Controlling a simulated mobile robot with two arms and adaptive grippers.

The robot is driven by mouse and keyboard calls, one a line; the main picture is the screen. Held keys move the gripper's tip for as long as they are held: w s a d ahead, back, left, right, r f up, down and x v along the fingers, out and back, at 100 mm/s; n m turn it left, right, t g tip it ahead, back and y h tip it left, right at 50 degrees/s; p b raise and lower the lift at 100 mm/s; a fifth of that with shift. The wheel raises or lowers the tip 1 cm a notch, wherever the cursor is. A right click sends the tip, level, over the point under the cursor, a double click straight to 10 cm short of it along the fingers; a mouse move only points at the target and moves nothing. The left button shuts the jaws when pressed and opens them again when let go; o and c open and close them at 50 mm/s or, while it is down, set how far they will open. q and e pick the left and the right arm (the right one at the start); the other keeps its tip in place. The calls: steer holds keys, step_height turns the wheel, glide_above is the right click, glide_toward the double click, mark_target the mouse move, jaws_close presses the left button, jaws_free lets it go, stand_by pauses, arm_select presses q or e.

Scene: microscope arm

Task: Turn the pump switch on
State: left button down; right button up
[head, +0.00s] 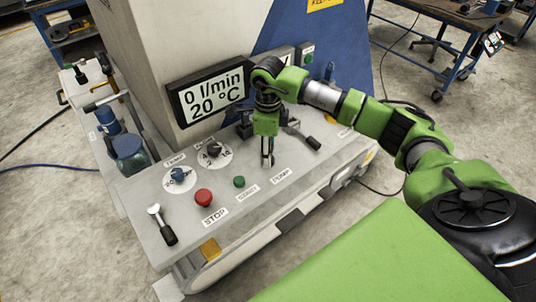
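The control panel (240,206) is a pale sloping top on a machine. A label that seems to read PUMP (282,177) is on it, right of the green button. The switch at that label is not clearly visible; my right gripper is in front of that spot. My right gripper (267,162) points down from the green arm, its dark fingers close to the panel just above the label. I cannot tell whether they touch anything or how far apart they are. The display (208,95) reads 0 l/min and 20 °C. My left gripper is not in view.
A red STOP button (203,197), a green button (239,182) and two dials, one blue (178,175) and one black (214,150), sit left of the gripper. A lever with a black handle (306,139) is close on its right. Another lever (163,226) is at front left.

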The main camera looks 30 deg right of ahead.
steer(key=m+b, duration=0.1)
steer(key=m, duration=0.3)
steer(key=shift+f+m+b, duration=0.1)
steer(key=shift+m+b, duration=0.2)
steer(key=shift+b, duration=0.05)
steer(key=shift+m+b, duration=0.5)
steer(key=shift+m, duration=1.5)
steer(key=o, duration=1.1)
